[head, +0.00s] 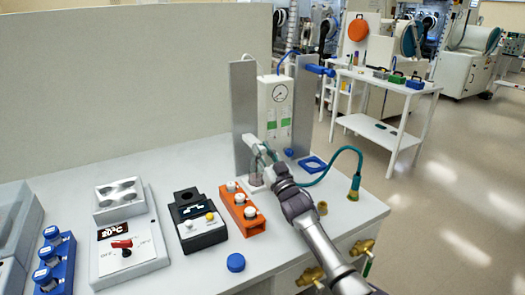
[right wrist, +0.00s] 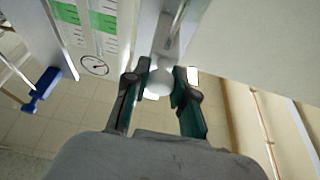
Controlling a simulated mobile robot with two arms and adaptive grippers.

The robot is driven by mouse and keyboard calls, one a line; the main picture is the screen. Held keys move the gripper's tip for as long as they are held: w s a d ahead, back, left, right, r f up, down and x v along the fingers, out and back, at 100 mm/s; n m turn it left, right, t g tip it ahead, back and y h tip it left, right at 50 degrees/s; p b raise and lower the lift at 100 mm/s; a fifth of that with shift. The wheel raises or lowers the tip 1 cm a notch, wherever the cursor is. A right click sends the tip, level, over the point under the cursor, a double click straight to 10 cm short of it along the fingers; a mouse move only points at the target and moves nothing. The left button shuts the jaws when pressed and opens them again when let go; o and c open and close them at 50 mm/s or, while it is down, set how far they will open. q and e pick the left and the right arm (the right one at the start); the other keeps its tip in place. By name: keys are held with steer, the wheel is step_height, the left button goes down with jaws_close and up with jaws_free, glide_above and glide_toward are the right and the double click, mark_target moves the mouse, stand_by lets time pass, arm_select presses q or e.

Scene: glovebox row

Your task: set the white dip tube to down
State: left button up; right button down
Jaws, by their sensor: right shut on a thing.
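My right gripper (head: 262,155) reaches in from the lower right to the glass apparatus between two grey upright panels. In the right wrist view the gripper (right wrist: 159,88) is shut on the round white end of the white dip tube (right wrist: 158,80), with one teal-lined finger on each side. A pale clear shaft (right wrist: 174,35) runs on from that white end. In the head view the gripper and wrist hide most of the tube, so its height is hard to tell. My left gripper is not in view.
A white gauge panel (head: 275,92) with green-marked tubes stands behind the gripper, between grey panels (head: 244,105). A teal hose (head: 340,152) curves to the right. An orange rack (head: 243,212), a black device (head: 197,222) and a blue cap (head: 236,262) sit on the bench.

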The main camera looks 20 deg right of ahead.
steer(key=c, duration=0.9)
jaws_free()
steer(key=shift+c, duration=0.2)
steer(key=v, duration=0.7)
steer(key=shift+s, duration=0.2)
steer(key=shift+f, duration=0.1)
